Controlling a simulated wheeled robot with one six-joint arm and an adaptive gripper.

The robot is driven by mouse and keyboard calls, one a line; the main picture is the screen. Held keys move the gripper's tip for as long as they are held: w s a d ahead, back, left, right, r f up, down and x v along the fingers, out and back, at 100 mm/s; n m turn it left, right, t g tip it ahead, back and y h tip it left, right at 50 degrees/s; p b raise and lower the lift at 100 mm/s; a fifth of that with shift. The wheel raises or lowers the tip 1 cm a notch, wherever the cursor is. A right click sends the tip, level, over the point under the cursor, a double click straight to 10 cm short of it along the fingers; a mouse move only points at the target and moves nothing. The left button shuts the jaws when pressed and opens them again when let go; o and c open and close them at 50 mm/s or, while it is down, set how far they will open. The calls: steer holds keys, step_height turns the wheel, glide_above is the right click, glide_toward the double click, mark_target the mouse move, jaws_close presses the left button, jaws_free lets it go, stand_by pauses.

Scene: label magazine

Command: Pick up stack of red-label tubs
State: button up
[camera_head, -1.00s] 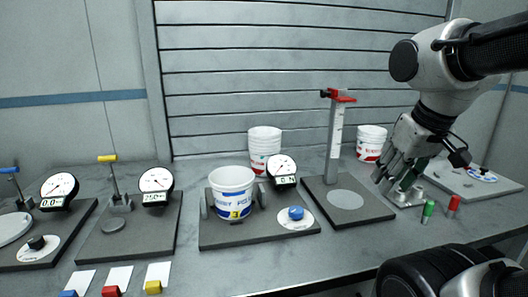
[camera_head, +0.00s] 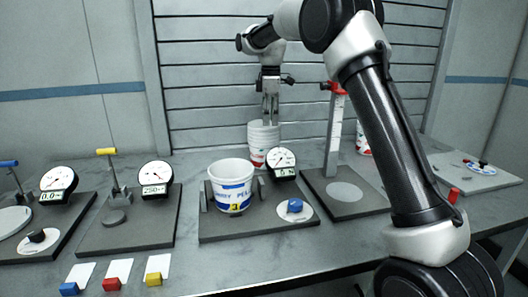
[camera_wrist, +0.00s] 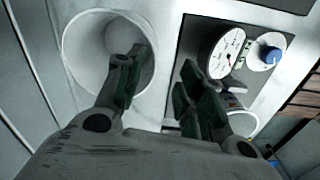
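A stack of white tubs with red labels (camera_head: 264,148) stands at the back of the bench, behind the gauge plate. In the wrist view, its round open mouth (camera_wrist: 88,42) shows at upper left. My gripper (camera_head: 270,121) points down just above the stack's rim. Its fingers (camera_wrist: 160,80) are apart and empty. In the wrist view, one finger overlaps the tub's mouth and the other lies to the right, outside the rim. I cannot tell the exact height gap. A second red-label stack (camera_head: 362,140) stands farther right, mostly hidden by my arm.
A blue-label tub (camera_head: 231,188) sits in a holder with a gauge (camera_head: 282,160) and blue knob (camera_head: 295,205) close to the stack. A grey post with a red top (camera_head: 336,125) rises to the right. The slatted wall (camera_head: 205,95) is close behind.

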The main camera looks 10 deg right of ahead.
mark_target(266, 139)
steer(key=shift+n, duration=0.4)
steer(key=f, duration=0.3)
steer(key=w+f, duration=0.1)
steer(key=f, duration=0.2)
steer(key=a+f, duration=0.1)
steer(key=f, duration=0.2)
steer(key=shift+w+a+f, duration=0.1)
steer(key=shift+w+f, duration=0.05)
steer(key=shift+f, duration=0.2)
steer(key=shift+c, duration=0.3)
jaws_close()
